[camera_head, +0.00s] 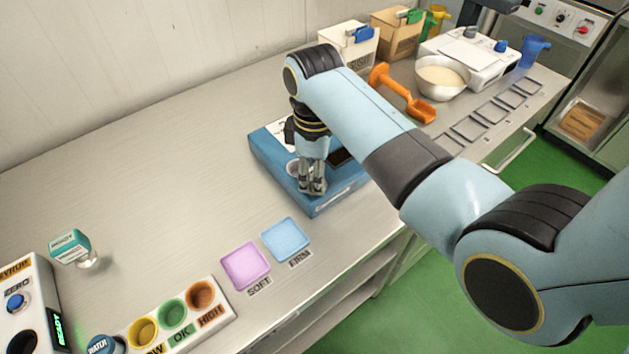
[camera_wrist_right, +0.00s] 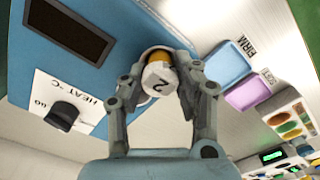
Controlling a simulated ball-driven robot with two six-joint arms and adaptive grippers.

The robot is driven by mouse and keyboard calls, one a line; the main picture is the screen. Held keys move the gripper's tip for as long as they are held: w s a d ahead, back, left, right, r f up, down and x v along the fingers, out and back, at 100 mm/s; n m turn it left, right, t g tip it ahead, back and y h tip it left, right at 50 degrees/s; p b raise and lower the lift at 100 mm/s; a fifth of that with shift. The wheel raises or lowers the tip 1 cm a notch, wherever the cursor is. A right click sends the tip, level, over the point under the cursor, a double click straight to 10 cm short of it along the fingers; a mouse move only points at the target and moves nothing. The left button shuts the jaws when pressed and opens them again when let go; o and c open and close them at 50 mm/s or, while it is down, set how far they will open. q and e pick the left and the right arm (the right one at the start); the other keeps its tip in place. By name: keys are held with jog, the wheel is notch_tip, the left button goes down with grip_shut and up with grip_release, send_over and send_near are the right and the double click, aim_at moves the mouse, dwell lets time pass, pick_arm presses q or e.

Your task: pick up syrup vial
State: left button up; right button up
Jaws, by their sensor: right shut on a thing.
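The syrup vial (camera_wrist_right: 159,78) shows in the right wrist view as a small vial with a white top marked with a dark figure and an amber band. My right gripper (camera_wrist_right: 163,90) is shut on it, with one finger on each side. In the head view this gripper (camera_head: 313,188) points down over the blue heater box (camera_head: 328,203), and its fingers hide most of the vial. A pale ring shows behind the vial in the wrist view. I cannot tell whether the vial stands in a well or is lifted. My left gripper is not in view.
Purple SOFT (camera_head: 245,265) and blue FIRM (camera_head: 286,239) pads lie in front of the heater. A teal-capped jar (camera_head: 72,247) and a strip of coloured cups (camera_head: 172,315) are at left. An orange scoop (camera_head: 404,95) and bowl (camera_head: 441,78) stand behind my arm. The back left counter is clear.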

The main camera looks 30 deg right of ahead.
grip_shut()
